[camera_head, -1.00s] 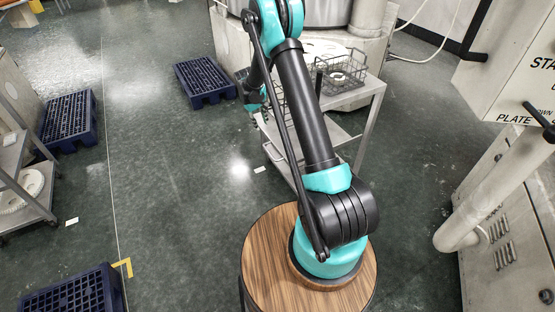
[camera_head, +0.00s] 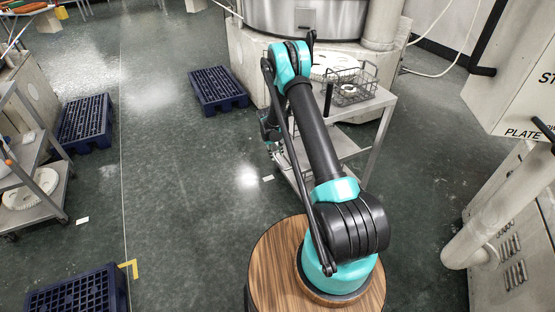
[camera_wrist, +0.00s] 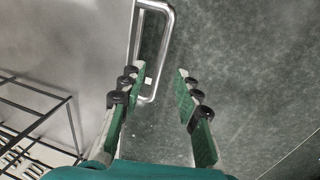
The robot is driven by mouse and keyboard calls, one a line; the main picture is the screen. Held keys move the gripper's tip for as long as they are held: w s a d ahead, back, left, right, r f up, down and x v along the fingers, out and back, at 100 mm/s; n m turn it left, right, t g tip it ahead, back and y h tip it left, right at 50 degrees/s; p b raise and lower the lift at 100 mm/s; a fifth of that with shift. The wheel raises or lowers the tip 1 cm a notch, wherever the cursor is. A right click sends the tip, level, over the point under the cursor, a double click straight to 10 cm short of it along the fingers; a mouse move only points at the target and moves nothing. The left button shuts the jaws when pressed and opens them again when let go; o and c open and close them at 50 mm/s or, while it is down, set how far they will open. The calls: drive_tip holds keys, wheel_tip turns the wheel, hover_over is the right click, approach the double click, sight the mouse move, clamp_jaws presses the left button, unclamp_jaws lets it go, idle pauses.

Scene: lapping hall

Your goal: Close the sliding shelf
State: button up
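In the wrist view, a bright metal U-shaped handle (camera_wrist: 169,45) projects from the edge of a smooth grey panel, which looks like the sliding shelf (camera_wrist: 85,40). My gripper (camera_wrist: 160,72) is open, with its two green-padded fingers apart. The lower end of the handle shows between and just beyond the fingertips; I cannot tell whether the left finger touches it. Nothing is held. In the head view, the metal cart (camera_head: 383,101) stands behind my arm, with a lower shelf (camera_head: 345,147). My arm hides part of the cart, and my gripper is not clearly visible there.
A wire basket (camera_head: 350,92) stands on the cart's top. Blue pallets (camera_head: 218,88) and (camera_head: 86,122) lie on the floor, and another pallet (camera_head: 75,290) is near left. A rack (camera_head: 55,180) stands at left. The middle floor is clear.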

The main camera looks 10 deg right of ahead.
sight(278, 161)
drive_tip(key=shift+w+d+f, duration=0.1)
drive_tip(key=shift+d+f, duration=0.1)
drive_tip(key=shift+f, duration=0.7)
drive_tip(key=shift+d+f, duration=0.15)
drive_tip(key=shift+f, duration=0.75)
drive_tip(key=shift+c, duration=0.2)
clamp_jaws()
